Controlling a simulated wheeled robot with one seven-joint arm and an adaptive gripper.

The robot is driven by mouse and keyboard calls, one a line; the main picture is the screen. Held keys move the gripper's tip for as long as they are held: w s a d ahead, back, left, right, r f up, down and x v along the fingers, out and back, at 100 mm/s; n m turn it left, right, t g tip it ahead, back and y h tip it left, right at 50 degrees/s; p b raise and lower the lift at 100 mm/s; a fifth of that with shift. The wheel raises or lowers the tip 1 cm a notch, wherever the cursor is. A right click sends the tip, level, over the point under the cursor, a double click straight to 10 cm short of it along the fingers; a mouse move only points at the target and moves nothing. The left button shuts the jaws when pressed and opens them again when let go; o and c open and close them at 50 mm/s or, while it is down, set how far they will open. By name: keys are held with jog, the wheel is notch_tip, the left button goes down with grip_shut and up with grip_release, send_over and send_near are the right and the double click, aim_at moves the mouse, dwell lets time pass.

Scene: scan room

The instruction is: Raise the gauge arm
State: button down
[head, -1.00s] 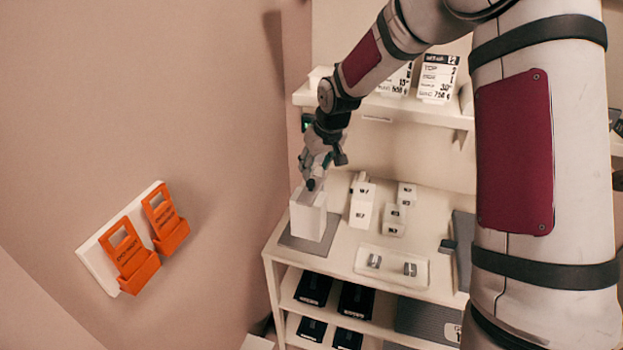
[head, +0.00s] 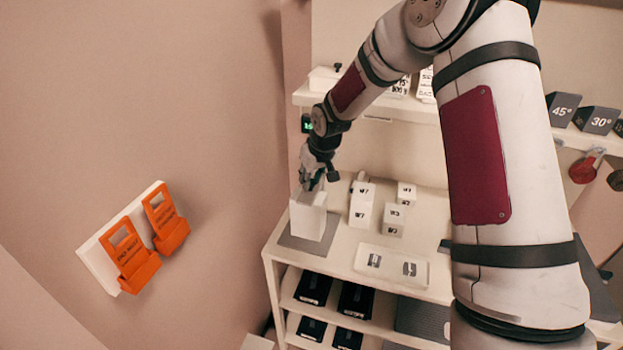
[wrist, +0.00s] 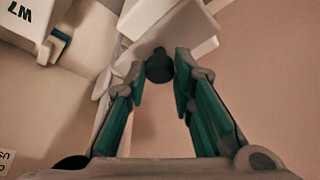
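A white upright block-shaped stand (head: 308,222) is on a grey mat at the left end of the table; I take it to be the gauge. My gripper (head: 308,186) is at its top, pointing down. In the wrist view, my gripper (wrist: 160,72) has its two green-padded fingers apart, on either side of a dark round knob (wrist: 159,67). The knob sits against a white bar (wrist: 175,28), which may be the gauge arm. Whether the pads touch the knob is unclear. In the head view, my gripper hides the knob.
A clear tray (head: 391,277) with two small metal pieces lies in front. A wall shelf (head: 385,104) runs behind. Orange holders (head: 133,258) hang on the left wall.

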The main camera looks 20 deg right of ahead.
aim_at(312, 182)
jog(key=shift+w+r+p, duration=0.1)
jog(key=shift+r+p, duration=0.35)
jog(key=shift+r, duration=2.25)
jog(key=c, duration=1.4)
grip_release()
jog(key=shift+r, duration=0.15)
jog(key=v, duration=1.1)
jog(key=shift+s+r, duration=0.2)
jog(key=shift+r, duration=0.2)
jog(key=shift+d, duration=0.1)
